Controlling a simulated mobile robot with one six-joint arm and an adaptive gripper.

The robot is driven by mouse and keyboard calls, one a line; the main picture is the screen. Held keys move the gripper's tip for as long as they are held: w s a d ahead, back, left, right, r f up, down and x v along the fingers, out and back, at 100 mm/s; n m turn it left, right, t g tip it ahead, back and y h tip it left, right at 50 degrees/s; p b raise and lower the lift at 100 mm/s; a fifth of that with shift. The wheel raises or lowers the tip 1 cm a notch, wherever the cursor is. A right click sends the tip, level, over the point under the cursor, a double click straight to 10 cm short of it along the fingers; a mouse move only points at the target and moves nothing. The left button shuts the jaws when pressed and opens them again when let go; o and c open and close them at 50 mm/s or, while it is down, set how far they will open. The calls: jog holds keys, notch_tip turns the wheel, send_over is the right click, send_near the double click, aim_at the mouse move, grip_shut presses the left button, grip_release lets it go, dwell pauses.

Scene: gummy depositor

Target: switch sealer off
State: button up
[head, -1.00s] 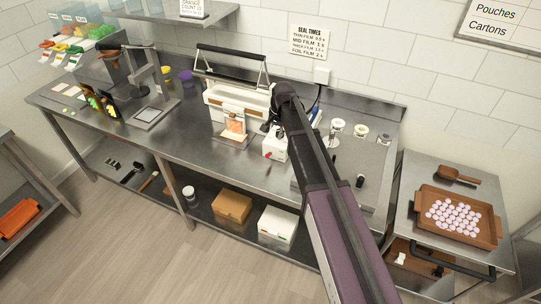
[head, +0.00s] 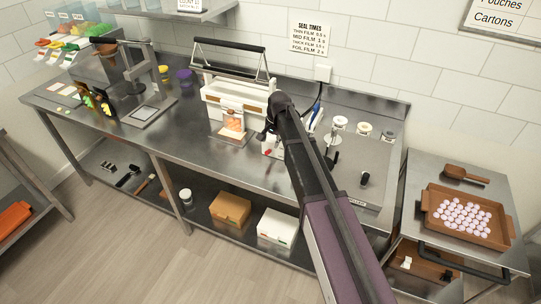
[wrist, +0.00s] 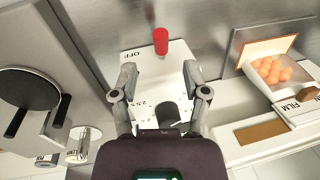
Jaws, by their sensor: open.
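The sealer (head: 235,95) is a white machine with a raised black handle on the steel bench in the head view. In the wrist view its white control box (wrist: 148,62) lies below my gripper, with "OFF" printed near its far left corner. A red lever (wrist: 160,40) sticks out at the box's far edge; its red tip also shows in the head view (head: 267,152). My gripper (wrist: 160,76) is open and empty, its two fingers over the box and short of the lever. In the head view my arm hides much of the box.
A tray of pale sweets (head: 465,215) stands on the right-hand cart.

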aim_at(268, 151)
jog(key=shift+w+a+f+b, duration=0.1)
jog(key=shift+a+f+b, duration=0.05)
jog(key=shift+f+b, duration=0.75)
jog(key=shift+w+a+f+b, duration=0.1)
jog(key=shift+a+f+b, duration=0.05)
jog(key=shift+f+b, duration=0.75)
jog(key=shift+a+f+b, duration=0.15)
jog(key=shift+f+b, duration=0.6)
jog(key=shift+f, duration=0.25)
